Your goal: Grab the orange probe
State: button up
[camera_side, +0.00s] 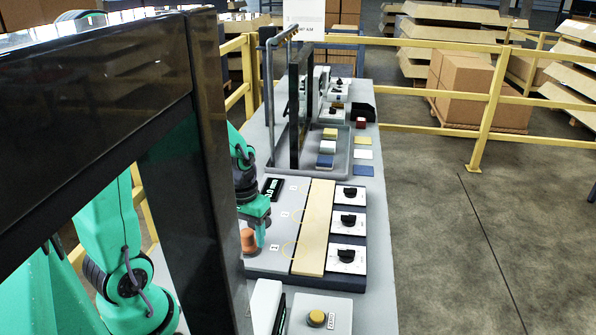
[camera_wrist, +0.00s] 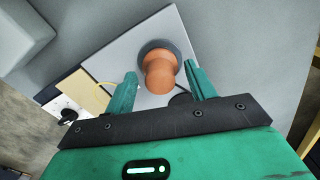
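The orange probe (camera_wrist: 160,74) stands on a dark round base on a light grey panel, between and just beyond my fingertips in the wrist view. In the side view the probe (camera_side: 248,240) is at the left edge of the panel, beside my green gripper. My gripper (camera_wrist: 158,80) is open, with one green finger on each side of the probe. A gap shows on the left side; the right finger is close to the probe's base, and I cannot tell if it touches. In the side view my gripper (camera_side: 259,228) is partly hidden by a dark post.
A tan strip (camera_side: 315,228) and several black knobs on white plates (camera_side: 348,222) lie right of the probe. A box with a yellow button (camera_side: 317,318) stands in front. A grey tray (camera_side: 340,158) with coloured blocks is farther back. A dark frame (camera_side: 195,150) blocks the left.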

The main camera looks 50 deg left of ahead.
aim_at(248, 232)
grip_shut()
jog(key=shift+r, duration=0.15)
jog(key=shift+r, duration=0.8)
jog(key=r, duration=0.2)
jog(key=shift+d+r, duration=0.25)
jog(key=shift+r, duration=0.05)
jog(key=s+d+r, duration=0.2)
jog(key=d+r, duration=0.4)
jog(key=d, duration=0.5)
jog(key=shift+s+r, duration=0.25)
jog(key=shift+r, duration=0.05)
